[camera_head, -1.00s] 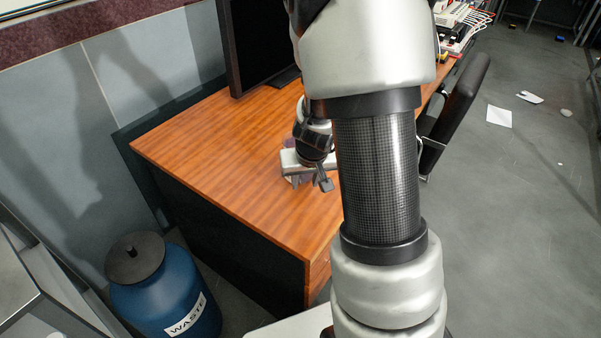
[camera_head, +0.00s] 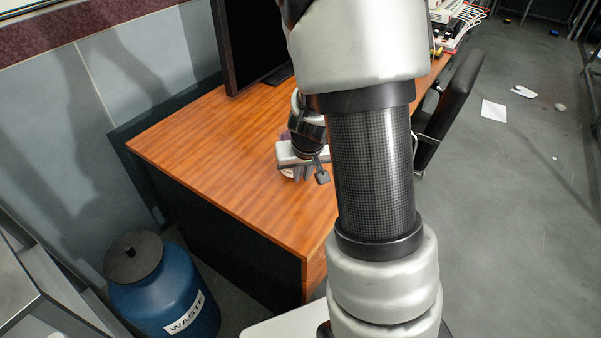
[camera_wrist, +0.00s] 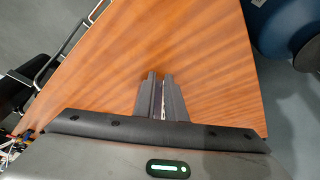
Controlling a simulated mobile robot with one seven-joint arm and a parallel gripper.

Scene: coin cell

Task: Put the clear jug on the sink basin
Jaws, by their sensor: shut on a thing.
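My gripper (camera_head: 291,176) is over the wooden desk, close to its top, near the desk's front right part. Its two fingers show close together in the wrist view (camera_wrist: 160,78). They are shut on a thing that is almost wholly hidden. A pale, see-through sliver of it, which I take for the clear jug (camera_head: 285,174), shows by the fingers in the head view. Its shape and tilt cannot be told. I see no sink basin in either view.
The wooden desk (camera_head: 205,145) is bare around my gripper. A black monitor (camera_head: 245,45) stands at its back. A blue waste drum (camera_head: 165,290) stands at the lower left. A black chair (camera_head: 455,105) is right of the desk, with open floor (camera_head: 510,220) beyond.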

